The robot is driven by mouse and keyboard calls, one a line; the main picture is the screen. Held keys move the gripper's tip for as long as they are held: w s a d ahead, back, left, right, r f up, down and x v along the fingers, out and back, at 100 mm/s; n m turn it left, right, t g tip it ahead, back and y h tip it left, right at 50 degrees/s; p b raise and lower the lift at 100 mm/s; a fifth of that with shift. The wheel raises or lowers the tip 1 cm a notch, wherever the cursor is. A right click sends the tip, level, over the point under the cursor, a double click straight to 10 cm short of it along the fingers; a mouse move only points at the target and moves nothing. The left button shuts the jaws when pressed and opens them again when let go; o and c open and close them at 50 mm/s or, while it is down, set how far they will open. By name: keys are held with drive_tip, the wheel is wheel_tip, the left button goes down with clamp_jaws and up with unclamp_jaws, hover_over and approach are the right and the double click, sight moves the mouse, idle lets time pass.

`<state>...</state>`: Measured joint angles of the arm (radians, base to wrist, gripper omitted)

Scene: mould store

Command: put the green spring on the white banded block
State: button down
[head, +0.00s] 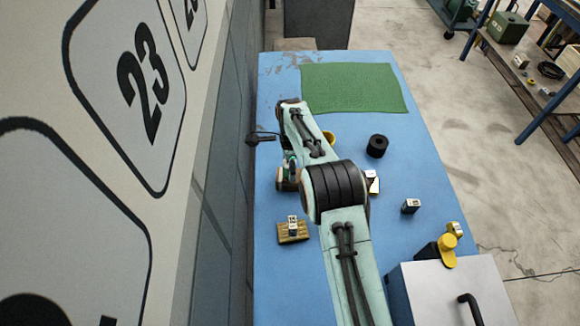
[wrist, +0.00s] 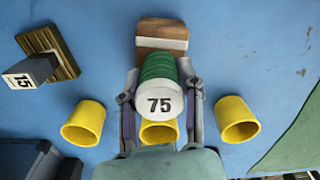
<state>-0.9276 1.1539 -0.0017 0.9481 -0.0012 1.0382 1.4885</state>
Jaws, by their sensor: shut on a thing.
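The green spring (wrist: 158,68) is ribbed and has a white end marked 75, which faces the camera in the wrist view. My gripper (wrist: 160,104) is shut on it, with one finger on each side. The white banded block (wrist: 162,32) is brown with a white band and lies just beyond the spring, partly covered by it. I cannot tell whether spring and block touch. In the head view the spring (head: 290,158) shows as a small bit of green beside my arm, which hides most of the gripper.
Yellow cups stand left (wrist: 83,122), right (wrist: 238,118) and below the spring (wrist: 158,133). A block marked 15 (wrist: 28,74) is by a slatted wooden board (wrist: 62,56). A black cylinder (head: 377,146), small dark block (head: 410,207), green mat (head: 353,88) and metal case (head: 440,292) are on the blue table.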

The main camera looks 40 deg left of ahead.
drive_tip(key=shift+f, duration=0.15)
drive_tip(key=c, duration=0.7)
unclamp_jaws()
